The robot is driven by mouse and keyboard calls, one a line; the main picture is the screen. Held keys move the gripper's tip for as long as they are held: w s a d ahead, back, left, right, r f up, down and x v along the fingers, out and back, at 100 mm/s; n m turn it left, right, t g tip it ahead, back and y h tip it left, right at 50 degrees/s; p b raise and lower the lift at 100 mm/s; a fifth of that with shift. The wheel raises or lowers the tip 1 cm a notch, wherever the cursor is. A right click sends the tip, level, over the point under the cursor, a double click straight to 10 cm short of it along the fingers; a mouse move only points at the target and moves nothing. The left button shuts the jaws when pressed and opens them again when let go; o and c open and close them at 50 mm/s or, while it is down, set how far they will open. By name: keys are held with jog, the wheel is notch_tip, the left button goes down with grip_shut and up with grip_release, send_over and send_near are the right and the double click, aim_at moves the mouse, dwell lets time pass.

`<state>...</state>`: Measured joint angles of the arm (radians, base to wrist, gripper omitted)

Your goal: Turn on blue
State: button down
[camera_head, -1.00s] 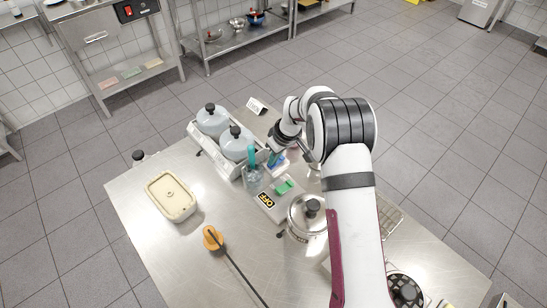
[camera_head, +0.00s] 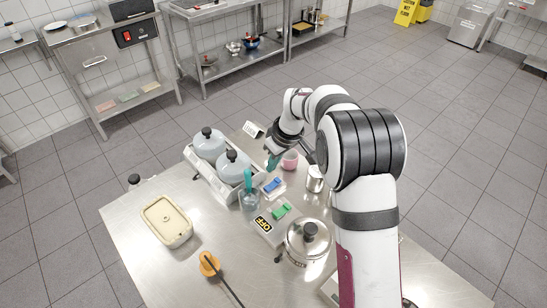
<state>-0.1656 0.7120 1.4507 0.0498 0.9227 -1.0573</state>
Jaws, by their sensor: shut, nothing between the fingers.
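A blue switch (camera_head: 273,185) sits on a small pale base on the steel table, in the head view. A green switch (camera_head: 281,211) is in front of it, on a plate with a black and yellow OFF label (camera_head: 264,223). Whether the blue switch is on or off is too small to tell. My gripper (camera_head: 273,163) is shut and empty, with teal fingertips pointing down. It is behind the blue switch and appears apart from it. My wrist partly hides the fingers.
A glass with a teal utensil (camera_head: 249,199) stands left of the switches. A pink cup (camera_head: 289,161), a metal canister (camera_head: 315,180) and a lidded pot (camera_head: 308,240) are to the right.

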jog(key=r, duration=0.1)
jog(key=s+r, duration=0.1)
jog(key=r, duration=0.2)
jog(key=shift+s+d+r, duration=0.1)
jog(key=shift+s+r, duration=0.2)
jog(key=shift+s, duration=0.1)
